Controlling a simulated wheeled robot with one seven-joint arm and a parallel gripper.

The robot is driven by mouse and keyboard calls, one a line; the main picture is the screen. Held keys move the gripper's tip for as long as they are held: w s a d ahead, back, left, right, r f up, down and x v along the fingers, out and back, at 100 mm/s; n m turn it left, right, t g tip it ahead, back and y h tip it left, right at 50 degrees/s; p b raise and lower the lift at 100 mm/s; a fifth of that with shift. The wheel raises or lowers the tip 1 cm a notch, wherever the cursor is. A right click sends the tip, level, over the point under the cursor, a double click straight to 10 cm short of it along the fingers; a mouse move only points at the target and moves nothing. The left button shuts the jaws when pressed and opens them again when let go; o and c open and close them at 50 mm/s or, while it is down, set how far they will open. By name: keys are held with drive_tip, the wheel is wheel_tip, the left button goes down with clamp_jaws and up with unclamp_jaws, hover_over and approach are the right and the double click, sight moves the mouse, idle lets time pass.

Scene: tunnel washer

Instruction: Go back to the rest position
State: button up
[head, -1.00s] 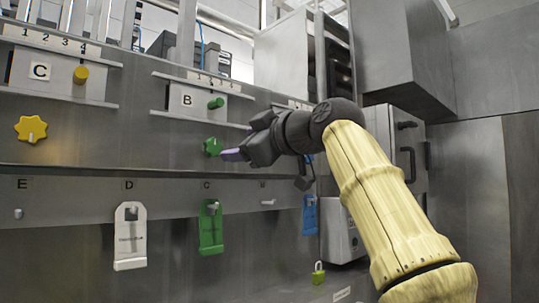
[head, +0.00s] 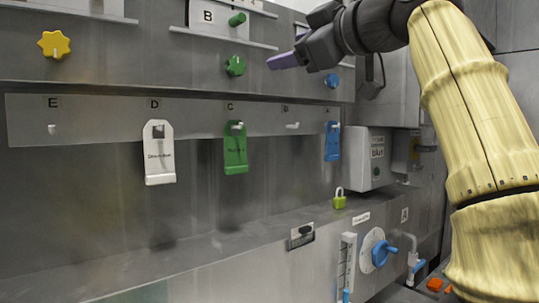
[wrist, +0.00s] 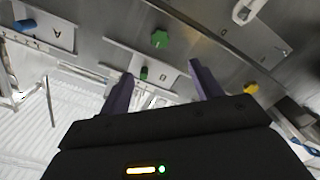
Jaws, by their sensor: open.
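My gripper (head: 287,60) is at the upper right of the head view, in front of the washer panel and to the right of the green star knob (head: 235,66). In the wrist view its two purple fingers (wrist: 163,85) stand wide apart with nothing between them. The green knob (wrist: 160,39) and a green peg (wrist: 144,73) show beyond the fingers, apart from them. My arm in its yellow sleeve fills the right side of the head view.
A white tag (head: 159,155), a green tag (head: 235,150) and a blue tag (head: 332,142) hang on the hook rail. A green padlock (head: 339,200) is on the ledge. A blue valve handle (head: 380,252) is below.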

drive_tip(key=w+f+m+g+h, duration=0.1)
drive_tip(key=w+f+m+h, duration=0.15)
drive_tip(key=w+f, duration=0.45)
drive_tip(key=w+f+m+g+h, duration=0.2)
drive_tip(key=w+f+m, duration=0.15)
drive_tip(key=f, duration=0.65)
wheel_tip(320, 180, down, 20)
drive_tip(key=w+d+m+g+h, duration=0.1)
drive_tip(key=w+m+g+h, duration=0.1)
drive_tip(key=m+h, duration=0.1)
drive_tip(key=s+d+f+m+g+h, duration=0.15)
drive_tip(key=s+f, duration=0.25)
drive_tip(key=f, duration=0.5)
drive_tip(key=s+d+f+m+g, duration=0.2)
drive_tip(key=s+f, duration=0.2)
drive_tip(key=f, duration=0.6)
drive_tip(key=s+d+f+m+g+h, duration=0.1)
drive_tip(key=s+d+f+m+g, duration=0.1)
drive_tip(key=s+f, duration=1.2)
drive_tip(key=s+d+g, duration=0.1)
drive_tip(key=s+g, duration=0.1)
drive_tip(key=s, duration=0.1)
drive_tip(key=shift+f, duration=0.4)
